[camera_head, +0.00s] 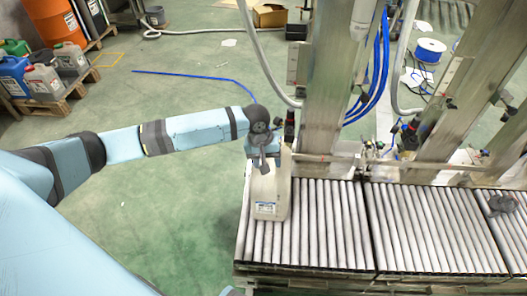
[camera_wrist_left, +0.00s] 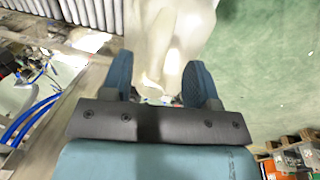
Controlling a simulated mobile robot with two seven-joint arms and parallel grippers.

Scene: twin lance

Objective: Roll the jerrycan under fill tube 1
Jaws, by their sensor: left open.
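A cream-white jerrycan (camera_head: 268,200) with a label on its side stands upright on the left end of the roller conveyor (camera_head: 325,240). My left gripper (camera_head: 263,160) is at the can's top, on its far side. In the left wrist view, the open blue fingers of my left gripper (camera_wrist_left: 158,78) lie on either side of the near end of the jerrycan (camera_wrist_left: 165,35). I cannot tell whether they touch it. I cannot tell which fitting is fill tube 1. My right gripper is not in view.
Metal columns (camera_head: 335,80) with blue hoses (camera_head: 378,70) stand behind the conveyor. A dark grey object (camera_head: 503,204) sits on the rollers at the far right. An orange drum (camera_head: 55,22) and several canisters stand at the upper left. The green floor left of the conveyor is mostly clear.

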